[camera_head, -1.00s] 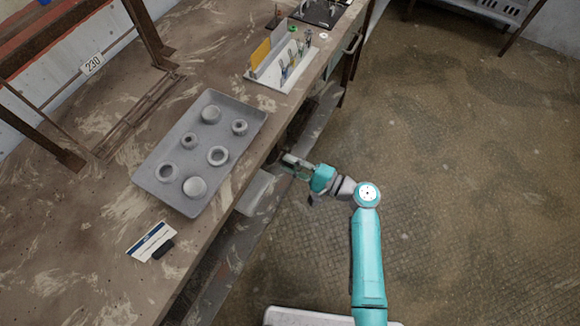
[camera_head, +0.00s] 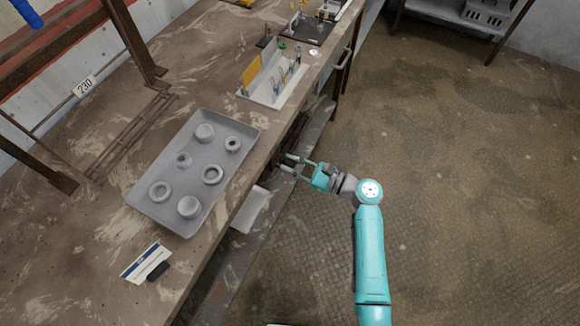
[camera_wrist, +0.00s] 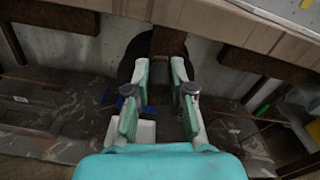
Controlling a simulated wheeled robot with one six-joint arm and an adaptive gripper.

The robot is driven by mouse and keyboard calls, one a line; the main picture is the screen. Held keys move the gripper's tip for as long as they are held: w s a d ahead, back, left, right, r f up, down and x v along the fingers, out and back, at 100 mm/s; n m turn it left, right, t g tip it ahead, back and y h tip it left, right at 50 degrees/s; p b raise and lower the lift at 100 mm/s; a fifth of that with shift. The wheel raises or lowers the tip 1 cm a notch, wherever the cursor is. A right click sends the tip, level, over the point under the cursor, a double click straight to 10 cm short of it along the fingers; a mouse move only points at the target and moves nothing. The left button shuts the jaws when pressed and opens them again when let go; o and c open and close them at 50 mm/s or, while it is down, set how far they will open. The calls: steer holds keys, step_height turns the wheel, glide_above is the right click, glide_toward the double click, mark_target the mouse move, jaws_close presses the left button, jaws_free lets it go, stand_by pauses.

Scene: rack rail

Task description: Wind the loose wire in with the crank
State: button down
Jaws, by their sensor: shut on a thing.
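My gripper (camera_head: 291,163) is beside the front edge of the workbench, at about the height of its underside. In the wrist view its two fingers (camera_wrist: 160,75) stand apart around a dark brown piece (camera_wrist: 160,88); I cannot make out what it is. A black board (camera_head: 298,30) with small upright fittings stands at the far end of the bench, well away from my gripper. I cannot make out a crank or loose wire on it or elsewhere.
A grey tray (camera_head: 203,157) with several round pieces lies on the workbench (camera_head: 100,225). A white holder (camera_head: 258,95) with tools stands behind it. A card (camera_head: 141,264) and a dark block (camera_head: 158,271) lie at the front. Open floor (camera_head: 460,180) is on the right.

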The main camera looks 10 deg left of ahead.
steer(key=shift+w+d+m, duration=0.15)
steer(key=shift+w+m, duration=0.1)
steer(key=shift+m, duration=0.25)
steer(key=c, duration=1)
jaws_free()
steer(key=shift+d, duration=0.1)
steer(key=v, duration=1.1)
steer(key=shift+d, duration=0.4)
steer(key=shift+s, duration=0.1)
